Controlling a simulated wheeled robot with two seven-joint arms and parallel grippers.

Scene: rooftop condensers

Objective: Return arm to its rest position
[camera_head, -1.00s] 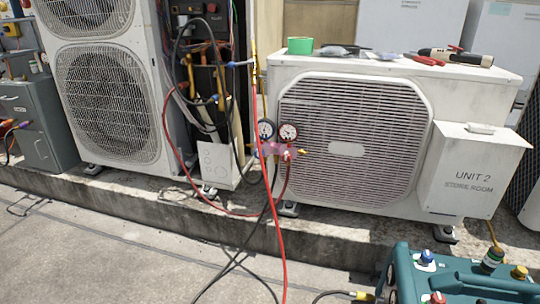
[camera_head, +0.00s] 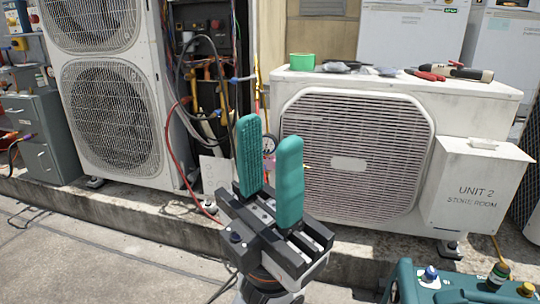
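My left gripper (camera_head: 269,172) stands upright in the lower middle of the head view, with two teal fingers pointing up. The fingers are apart and nothing shows between them except the background and part of a gauge. The gripper hides most of the gauge set; one round gauge (camera_head: 269,145) shows between the fingers. My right gripper is not in view.
The UNIT 2 condenser (camera_head: 475,190) stands behind on a concrete ledge, with a green container (camera_head: 301,61) and tools on top. A tall two-fan unit (camera_head: 107,115) is at left. A teal machine (camera_head: 455,287) is at lower right.

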